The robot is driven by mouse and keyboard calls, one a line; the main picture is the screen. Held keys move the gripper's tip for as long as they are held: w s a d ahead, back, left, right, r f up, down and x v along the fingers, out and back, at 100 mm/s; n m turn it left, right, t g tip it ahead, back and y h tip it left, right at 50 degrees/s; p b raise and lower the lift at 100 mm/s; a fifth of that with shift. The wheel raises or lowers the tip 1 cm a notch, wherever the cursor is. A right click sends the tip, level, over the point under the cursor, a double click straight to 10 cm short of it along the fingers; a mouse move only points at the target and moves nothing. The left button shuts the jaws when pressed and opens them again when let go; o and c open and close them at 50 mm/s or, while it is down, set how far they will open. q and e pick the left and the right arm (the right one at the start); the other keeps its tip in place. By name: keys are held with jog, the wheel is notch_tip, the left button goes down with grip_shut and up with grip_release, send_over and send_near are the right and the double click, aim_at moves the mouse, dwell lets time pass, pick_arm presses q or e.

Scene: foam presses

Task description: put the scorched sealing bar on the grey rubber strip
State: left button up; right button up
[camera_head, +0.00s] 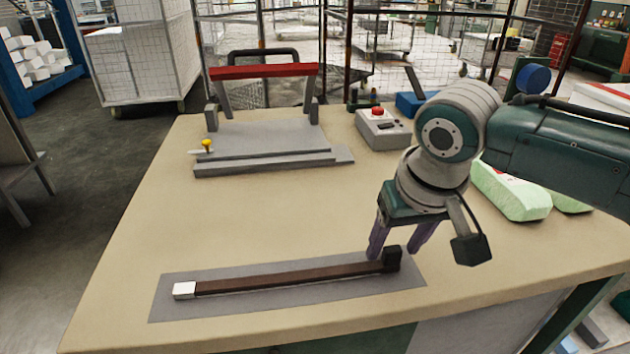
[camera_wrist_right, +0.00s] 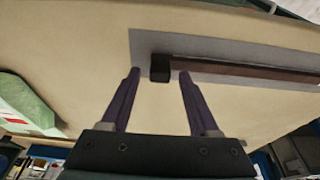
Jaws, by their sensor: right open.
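The scorched sealing bar (camera_head: 290,280) is long and dark brown, with a white block at its left end and a black block at its right end. It lies flat on the flat grey rubber strip (camera_head: 210,307) near the table's front edge. Both also show in the wrist view, the bar (camera_wrist_right: 245,70) on the strip (camera_wrist_right: 215,46). My right gripper (camera_head: 398,250) is open at the bar's black end. In the wrist view the black block shows between the fingertips (camera_wrist_right: 159,74), with gaps on both sides. My left gripper is out of view.
A press (camera_head: 265,140) with a red top bar and a yellow knob stands at the back left of the table (camera_head: 185,220). A grey control box (camera_head: 382,130) with a red button is beside it. Green foam pieces (camera_head: 512,192) lie at the right. The table's middle is clear.

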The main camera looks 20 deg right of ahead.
jog(key=shift+r, duration=0.35)
jog(key=d+p+v, duration=0.1)
jog(key=p+v, duration=0.2)
jog(key=v, duration=0.8)
jog(key=s+a+f+n+y, duration=0.2)
jog(key=s+a+f+n, duration=0.15)
jog(key=s+a, duration=0.55)
jog(key=s+d+n+h, duration=0.1)
jog(key=s+d, duration=0.1)
jog(key=s, duration=0.7)
jog(key=shift+d, duration=0.35)
jog(key=shift+r, duration=0.15)
